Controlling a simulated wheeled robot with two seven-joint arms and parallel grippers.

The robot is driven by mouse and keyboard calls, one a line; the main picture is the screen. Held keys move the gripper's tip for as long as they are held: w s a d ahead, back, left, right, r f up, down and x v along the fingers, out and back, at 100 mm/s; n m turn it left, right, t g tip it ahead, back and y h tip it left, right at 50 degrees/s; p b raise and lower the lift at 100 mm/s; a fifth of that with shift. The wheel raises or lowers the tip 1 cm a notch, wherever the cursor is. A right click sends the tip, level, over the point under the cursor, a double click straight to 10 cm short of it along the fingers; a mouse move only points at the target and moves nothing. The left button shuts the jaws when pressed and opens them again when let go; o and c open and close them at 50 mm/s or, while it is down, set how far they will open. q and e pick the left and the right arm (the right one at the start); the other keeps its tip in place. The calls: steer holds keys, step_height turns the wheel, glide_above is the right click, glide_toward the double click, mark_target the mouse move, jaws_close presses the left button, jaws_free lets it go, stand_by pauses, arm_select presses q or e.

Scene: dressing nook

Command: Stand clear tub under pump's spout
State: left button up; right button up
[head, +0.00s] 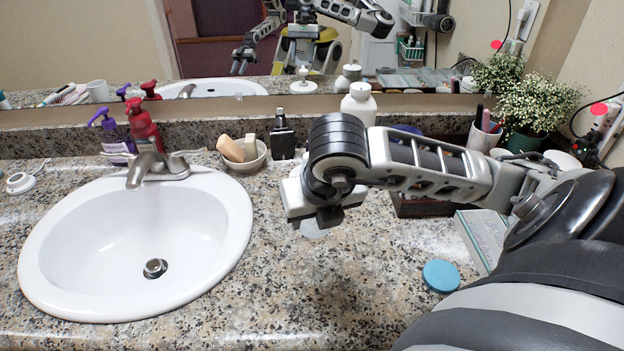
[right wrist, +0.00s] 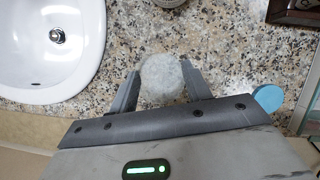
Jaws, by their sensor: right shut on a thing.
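My right gripper (head: 326,217) is over the counter to the right of the sink, its fingers pointing down. It is shut on a small, pale, see-through round tub (right wrist: 162,80), which sits between the two fingers in the right wrist view. In the head view only a bit of the tub (head: 313,230) shows below the gripper; I cannot tell if it touches the counter. A purple pump bottle (head: 116,143) and a red pump bottle (head: 144,124) stand behind the sink at the left, partly hidden by the tap. My left gripper is not directly in view.
The white sink (head: 60,235) and metal tap (head: 155,165) fill the left. A soap bowl (head: 246,160), dark bottle (head: 283,140) and white bottle (head: 358,103) stand behind the gripper. A blue disc (head: 440,276) lies front right. The front middle counter is clear. A mirror spans the back.

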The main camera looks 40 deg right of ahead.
steer(key=w+d+f, duration=0.1)
steer(key=f, duration=0.1)
steer(key=w+d+f, duration=0.3)
steer(key=w+f, duration=0.1)
steer(key=shift+w+d+f, duration=0.1)
steer(key=shift+w+d, duration=0.1)
steer(key=shift+d, duration=0.1)
step_height(320, 180, down, 3)
steer(key=shift+w+d+f+p, duration=0.1)
steer(key=shift+w+d+p, duration=0.05)
steer(key=shift+p, duration=0.15)
steer(key=shift+f, duration=0.15)
